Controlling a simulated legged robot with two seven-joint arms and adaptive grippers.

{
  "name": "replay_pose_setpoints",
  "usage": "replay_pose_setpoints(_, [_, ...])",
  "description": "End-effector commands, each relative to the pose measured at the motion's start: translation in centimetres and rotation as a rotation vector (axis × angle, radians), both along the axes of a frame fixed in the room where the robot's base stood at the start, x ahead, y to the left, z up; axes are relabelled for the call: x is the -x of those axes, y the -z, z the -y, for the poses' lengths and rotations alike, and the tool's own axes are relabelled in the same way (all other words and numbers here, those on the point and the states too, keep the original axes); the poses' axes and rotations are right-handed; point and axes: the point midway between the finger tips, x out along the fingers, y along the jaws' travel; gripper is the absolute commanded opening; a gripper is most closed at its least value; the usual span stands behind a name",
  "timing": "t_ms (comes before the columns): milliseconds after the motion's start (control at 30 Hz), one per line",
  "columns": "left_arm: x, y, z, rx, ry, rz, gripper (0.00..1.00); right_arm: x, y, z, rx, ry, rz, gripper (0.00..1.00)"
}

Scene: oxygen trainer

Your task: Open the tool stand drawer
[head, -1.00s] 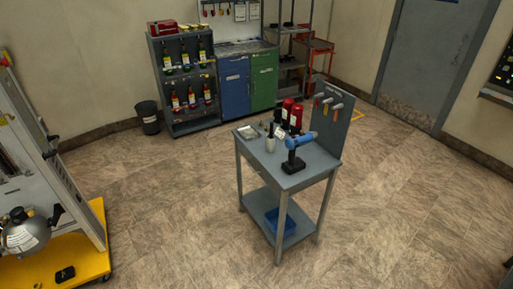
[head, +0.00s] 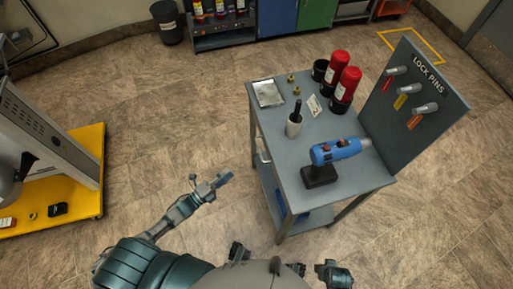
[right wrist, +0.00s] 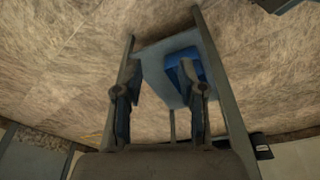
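The grey tool stand (head: 287,178) stands right of centre in the head view. A small pale handle-like part (head: 262,157) shows on its left side under the top; I cannot make out the drawer front or any gap. My left gripper (head: 222,181) is left of the stand, apart from it, over the floor; its finger opening is too small to tell. My right gripper (right wrist: 160,85) has its two fingers apart with nothing between them. In the right wrist view the stand's legs and lower shelf (right wrist: 155,68) lie beyond the fingers.
A blue bin (right wrist: 184,62) sits on the lower shelf. A yellow-based unit (head: 85,195) stands left.

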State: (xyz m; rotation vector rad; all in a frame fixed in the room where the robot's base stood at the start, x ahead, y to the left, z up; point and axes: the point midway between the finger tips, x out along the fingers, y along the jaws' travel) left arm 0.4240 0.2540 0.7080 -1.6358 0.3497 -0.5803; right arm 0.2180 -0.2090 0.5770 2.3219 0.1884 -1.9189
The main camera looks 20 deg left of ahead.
Motion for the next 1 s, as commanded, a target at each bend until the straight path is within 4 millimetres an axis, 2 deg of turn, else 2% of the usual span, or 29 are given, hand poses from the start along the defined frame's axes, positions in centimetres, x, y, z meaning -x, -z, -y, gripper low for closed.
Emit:
replay_pose_setpoints(167, [-2.6,-0.7,1.6,0.000,0.000,0.006,0.35,0.0,-0.2,0.0,0.000,0.000,0.000,0.40])
replay_pose_setpoints(600, [-11.2,-2.2,7.1,0.002,-0.002,-0.001,0.35,-0.3,-1.4,0.0,-0.001,0.002,0.003,0.40])
replay_pose_setpoints(800, [-13.4,-2.6,8.6,0.001,-0.001,-0.003,0.35,-0.4,-2.3,0.0,-0.001,0.003,0.009,0.40])
replay_pose_setpoints(1000, [-14.1,-2.8,9.0,-0.001,-0.002,-0.003,0.35,0.1,-2.6,0.0,-0.002,0.004,0.002,0.40])
